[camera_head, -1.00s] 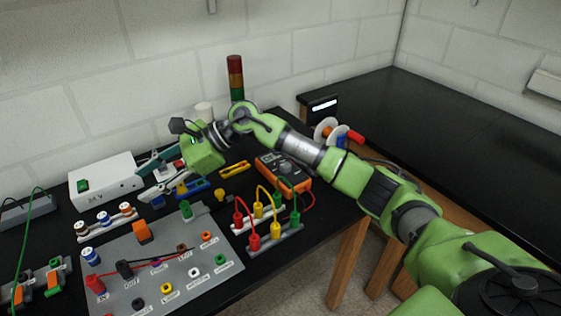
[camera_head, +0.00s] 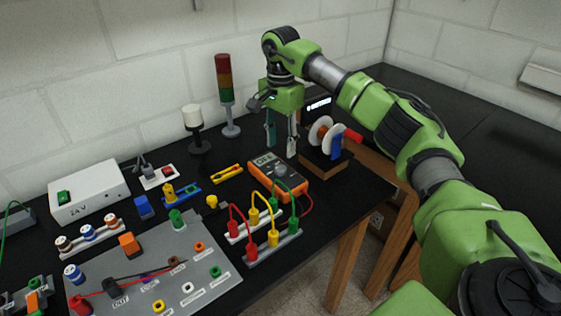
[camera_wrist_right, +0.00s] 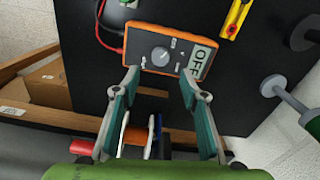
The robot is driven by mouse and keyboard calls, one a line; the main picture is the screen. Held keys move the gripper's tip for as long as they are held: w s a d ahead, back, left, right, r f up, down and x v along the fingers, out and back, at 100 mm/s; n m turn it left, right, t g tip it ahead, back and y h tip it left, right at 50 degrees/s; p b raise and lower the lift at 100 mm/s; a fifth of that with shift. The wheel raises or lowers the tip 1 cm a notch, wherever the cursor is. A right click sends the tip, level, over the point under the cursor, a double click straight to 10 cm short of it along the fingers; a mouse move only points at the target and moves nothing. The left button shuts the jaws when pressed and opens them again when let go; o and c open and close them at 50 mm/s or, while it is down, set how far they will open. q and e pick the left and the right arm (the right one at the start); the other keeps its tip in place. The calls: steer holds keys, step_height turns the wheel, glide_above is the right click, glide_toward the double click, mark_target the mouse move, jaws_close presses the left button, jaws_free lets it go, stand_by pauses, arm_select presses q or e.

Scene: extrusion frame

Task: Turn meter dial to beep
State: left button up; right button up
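The orange multimeter (camera_head: 296,186) lies on the black bench in the head view, with a round grey dial (camera_head: 281,170) and a small display. In the right wrist view the meter (camera_wrist_right: 139,37) lies beyond my fingertips. Its dial (camera_wrist_right: 160,56) is in plain view, and its display (camera_wrist_right: 200,61) appears to read OFF. My right gripper (camera_head: 281,143) hangs fingers down behind the meter, above the bench. In the wrist view the right gripper (camera_wrist_right: 159,83) is open, fingers wide apart with nothing gripped. It appears apart from the dial. My left gripper is not in view.
A spool holder with white-flanged spools (camera_head: 327,137) stands close to the right gripper. A signal tower (camera_head: 226,95) and a white-topped post (camera_head: 193,125) stand behind. Test leads on a rack (camera_head: 270,250) and a grey panel (camera_head: 210,279) lie in front.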

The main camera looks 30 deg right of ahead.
mark_target(281, 167)
step_height(281, 167, down, 8)
steer(key=shift+r+p, duration=0.25)
steer(key=shift+p, duration=0.35)
steer(key=c, duration=1.1)
